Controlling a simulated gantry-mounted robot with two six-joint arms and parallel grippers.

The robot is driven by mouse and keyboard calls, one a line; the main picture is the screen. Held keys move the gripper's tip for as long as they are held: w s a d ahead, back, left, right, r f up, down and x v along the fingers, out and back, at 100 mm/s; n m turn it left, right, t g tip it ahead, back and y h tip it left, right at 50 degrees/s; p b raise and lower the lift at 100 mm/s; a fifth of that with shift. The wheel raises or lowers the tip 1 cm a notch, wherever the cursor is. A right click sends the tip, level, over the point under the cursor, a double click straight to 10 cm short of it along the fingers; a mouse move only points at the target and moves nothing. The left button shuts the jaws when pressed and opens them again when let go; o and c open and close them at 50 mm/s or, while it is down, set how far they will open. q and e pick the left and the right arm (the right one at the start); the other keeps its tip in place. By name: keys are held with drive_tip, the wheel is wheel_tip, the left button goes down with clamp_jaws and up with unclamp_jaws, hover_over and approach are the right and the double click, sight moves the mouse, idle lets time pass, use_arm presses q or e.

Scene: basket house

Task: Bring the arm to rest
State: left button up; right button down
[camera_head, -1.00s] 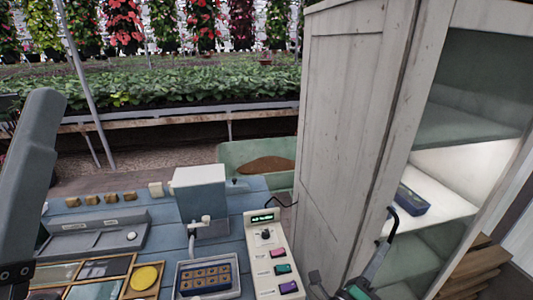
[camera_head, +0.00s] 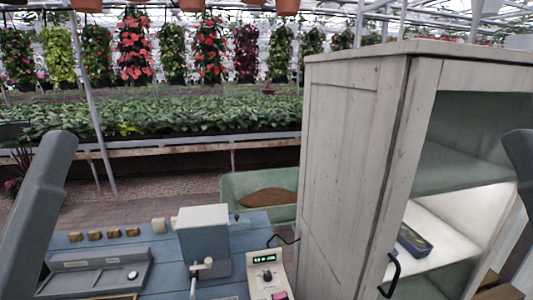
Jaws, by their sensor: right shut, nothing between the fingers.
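My left arm (camera_head: 38,215) stands as a grey link at the left edge. My right arm (camera_head: 521,165) shows only as a dark grey link at the right edge, beside the cabinet and apart from the black door handle (camera_head: 394,270). The fingers of both grippers lie outside the picture, so neither gripper can be seen.
A tall pale cabinet (camera_head: 350,170) fills the right, its shelves exposed, with a blue tray (camera_head: 413,240) on one. A blue bench (camera_head: 115,245) holds a grey box machine (camera_head: 203,235) and a control panel (camera_head: 265,270). A green trough (camera_head: 235,190) stands behind.

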use_arm(q)
wheel_tip(320, 180, up, 35)
drive_tip(key=p, duration=3.1)
drive_tip(key=shift+p, duration=0.35)
drive_tip(key=shift+c, duration=0.2)
